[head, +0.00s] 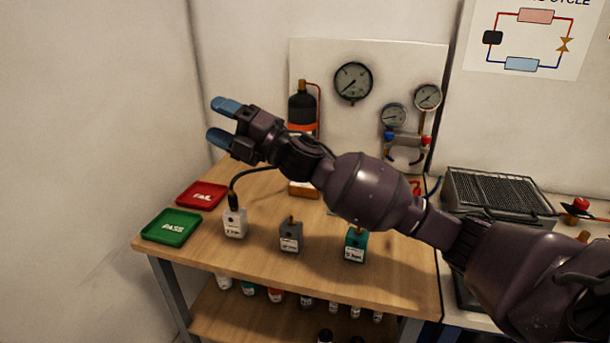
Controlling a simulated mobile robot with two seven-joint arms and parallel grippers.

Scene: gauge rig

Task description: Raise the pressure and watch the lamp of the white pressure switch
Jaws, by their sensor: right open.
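The white pressure switch (235,223) stands upright on the wooden bench, with a dark hose or cable joined to its top. I cannot make out a lit lamp on it. A grey switch (291,237) and a teal switch (355,244) stand to its right. A large round gauge (353,82) is on the white back panel (410,62); its reading is too small to tell. My right gripper (222,122) is open and empty, above the back left of the bench, with its blue fingertips pointing left. My left gripper is not in view.
A green PASS tray (171,227) and a red FAIL tray (202,195) lie at the bench's left. A black bottle (302,108) and a manifold with two gauges (407,139) are at the back. My right arm crosses above the bench. Bare wood (280,281) lies in front.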

